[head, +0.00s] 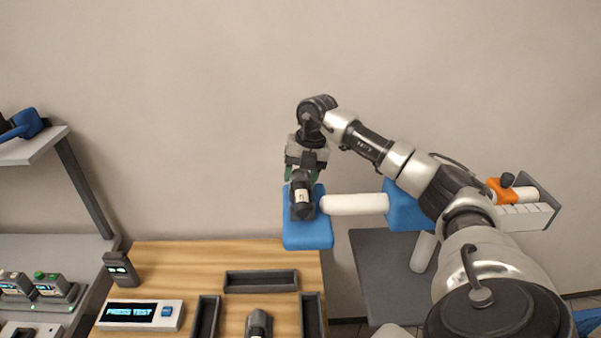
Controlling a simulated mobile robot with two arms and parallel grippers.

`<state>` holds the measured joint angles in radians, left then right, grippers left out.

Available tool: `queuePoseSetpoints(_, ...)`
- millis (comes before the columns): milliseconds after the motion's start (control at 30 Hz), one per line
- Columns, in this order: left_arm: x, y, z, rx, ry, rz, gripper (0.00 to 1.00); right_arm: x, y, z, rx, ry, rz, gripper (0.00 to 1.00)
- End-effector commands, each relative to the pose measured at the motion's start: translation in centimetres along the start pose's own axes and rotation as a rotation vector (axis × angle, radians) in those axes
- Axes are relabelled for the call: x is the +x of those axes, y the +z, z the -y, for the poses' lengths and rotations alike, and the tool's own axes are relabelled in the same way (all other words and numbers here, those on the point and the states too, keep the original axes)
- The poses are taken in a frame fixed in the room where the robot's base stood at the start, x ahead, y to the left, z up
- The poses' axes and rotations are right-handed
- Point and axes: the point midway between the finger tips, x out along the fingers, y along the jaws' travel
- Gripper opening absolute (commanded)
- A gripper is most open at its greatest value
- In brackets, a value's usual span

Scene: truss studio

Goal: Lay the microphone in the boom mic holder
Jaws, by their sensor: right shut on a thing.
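The microphone (302,200) is a short dark cylinder with a pale label. It is in the head view just above or on the blue boom mic holder (308,236); I cannot tell whether it touches it. The holder is a blue block at the left end of a white boom tube (354,204). My right gripper (301,174) points down and is shut on the microphone at its upper end. The fingertips are partly hidden by the gripper body and the microphone. My left gripper is not in view.
A wooden table (221,258) below holds dark trays (260,281), a white display box (141,314) and a small dark device (121,269). A rack with several small units (48,286) stands at left. A grey panel (376,262) is below the boom. The wall behind is bare.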

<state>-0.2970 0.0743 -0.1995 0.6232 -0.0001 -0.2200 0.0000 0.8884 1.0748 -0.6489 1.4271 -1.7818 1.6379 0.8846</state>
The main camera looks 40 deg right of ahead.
Motion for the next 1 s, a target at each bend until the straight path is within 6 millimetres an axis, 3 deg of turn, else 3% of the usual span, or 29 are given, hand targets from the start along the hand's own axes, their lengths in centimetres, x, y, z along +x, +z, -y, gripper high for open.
queuePoseSetpoints(100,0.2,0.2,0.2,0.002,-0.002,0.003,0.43,0.3,0.0,0.1,0.0,0.001,0.0,0.28)
queuePoseSetpoints(133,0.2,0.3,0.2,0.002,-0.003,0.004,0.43,0.3,0.0,0.1,0.0,0.001,0.0,0.55)
queuePoseSetpoints(300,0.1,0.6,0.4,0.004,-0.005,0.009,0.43,0.2,0.0,0.0,0.0,0.0,0.0,0.79)
queuePoseSetpoints(667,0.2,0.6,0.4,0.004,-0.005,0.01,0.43,-0.4,0.0,0.0,0.0,0.001,0.001,0.79)
queuePoseSetpoints(767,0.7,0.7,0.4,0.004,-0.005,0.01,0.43,-1.8,0.1,-0.1,-0.001,0.003,0.004,0.79)
queuePoseSetpoints(1000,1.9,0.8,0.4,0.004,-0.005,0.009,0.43,-7.0,0.1,-0.1,-0.001,0.005,0.005,0.79)
